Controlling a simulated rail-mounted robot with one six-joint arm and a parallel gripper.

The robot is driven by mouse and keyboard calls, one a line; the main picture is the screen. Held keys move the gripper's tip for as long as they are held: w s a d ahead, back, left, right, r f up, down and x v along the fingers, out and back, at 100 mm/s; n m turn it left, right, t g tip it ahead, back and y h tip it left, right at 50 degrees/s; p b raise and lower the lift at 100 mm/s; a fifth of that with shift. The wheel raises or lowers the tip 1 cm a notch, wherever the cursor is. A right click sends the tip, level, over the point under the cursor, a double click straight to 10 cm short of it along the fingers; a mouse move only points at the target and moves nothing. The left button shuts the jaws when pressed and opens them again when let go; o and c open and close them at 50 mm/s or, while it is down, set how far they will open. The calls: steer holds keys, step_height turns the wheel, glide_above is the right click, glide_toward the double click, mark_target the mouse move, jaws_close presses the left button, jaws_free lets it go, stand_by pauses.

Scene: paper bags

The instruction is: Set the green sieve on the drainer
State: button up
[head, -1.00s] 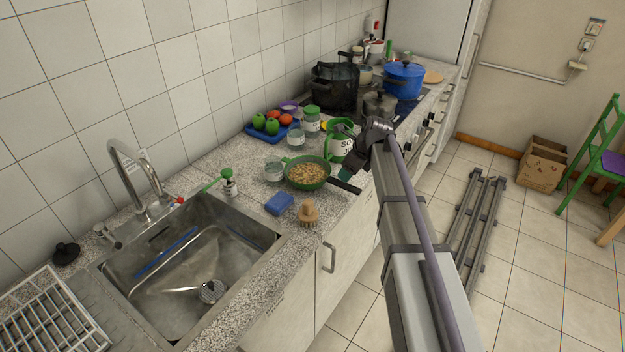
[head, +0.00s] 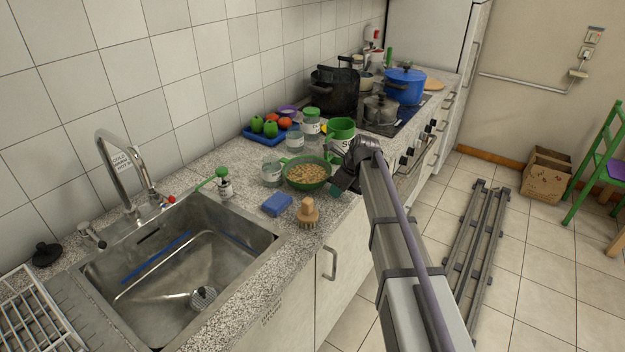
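The green sieve (head: 306,173), a round green bowl holding small tan pieces, sits on the speckled counter behind the blue sponge. In the earlier picture a dark handle reaches from it toward the counter's front edge. My gripper (head: 342,184) is at the right side of the sieve, over that handle, and hides most of it. I cannot tell whether the fingers are open or closed on the handle. The drainer (head: 32,318), a white wire rack, stands at the lower left beside the sink, partly cut off by the frame.
The steel sink (head: 180,275) with its tall tap (head: 120,170) lies between drainer and sieve. A blue sponge (head: 277,204), wooden brush (head: 308,212), glass jar (head: 271,173) and green-topped bottle (head: 223,187) are near the sieve. A green jug (head: 341,131) stands behind my gripper.

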jaws_close()
steer(key=shift+r, duration=0.15)
step_height(320, 180, up, 10)
steer(key=p, duration=1)
